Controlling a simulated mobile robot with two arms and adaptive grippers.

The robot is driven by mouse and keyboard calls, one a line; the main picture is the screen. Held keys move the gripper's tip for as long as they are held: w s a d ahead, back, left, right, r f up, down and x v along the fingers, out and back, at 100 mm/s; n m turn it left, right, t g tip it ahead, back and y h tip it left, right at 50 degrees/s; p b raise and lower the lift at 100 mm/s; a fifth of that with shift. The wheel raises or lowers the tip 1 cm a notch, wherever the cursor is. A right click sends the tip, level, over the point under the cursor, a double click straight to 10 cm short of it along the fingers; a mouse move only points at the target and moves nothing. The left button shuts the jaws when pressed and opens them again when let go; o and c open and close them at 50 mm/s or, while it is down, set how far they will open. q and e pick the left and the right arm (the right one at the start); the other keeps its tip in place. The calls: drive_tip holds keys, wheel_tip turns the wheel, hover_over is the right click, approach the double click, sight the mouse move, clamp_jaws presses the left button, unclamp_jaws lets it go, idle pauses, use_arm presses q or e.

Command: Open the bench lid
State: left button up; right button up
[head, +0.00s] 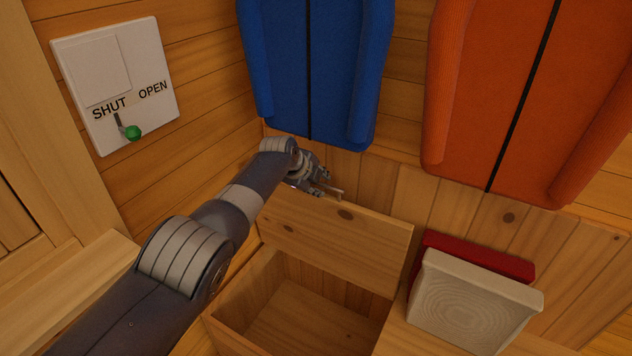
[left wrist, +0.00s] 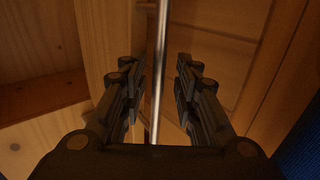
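The bench lid (head: 335,243) is raised and stands steeply at the back of the bench (head: 232,330), so the empty-looking compartment below shows. My left gripper (head: 328,190) is at the lid's upper edge, beside a thin metal bar (head: 337,192). In the left wrist view the metal bar (left wrist: 158,75) runs between the fingers of my left gripper (left wrist: 158,72). The fingers are apart, with a gap visible on each side of the bar. How the bar joins the lid is hard to see. My right gripper is not in view.
Blue (head: 309,70) and orange (head: 500,90) padded garments hang on the wall above. A pale cushion (head: 470,305) and a red one (head: 480,258) stand right of the opening. A SHUT/OPEN panel (head: 150,60) with a green-knobbed lever (head: 132,132) is on the left wall.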

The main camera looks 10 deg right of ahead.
use_arm(q)
drive_tip(key=shift+s+a+r, duration=0.1)
drive_tip(key=shift+a+r, duration=0.05)
drive_tip(key=shift+r, duration=0.15)
drive_tip(key=v, duration=1.1)
drive_tip(key=shift+s, duration=0.2)
drive_tip(key=shift+r, duration=0.1)
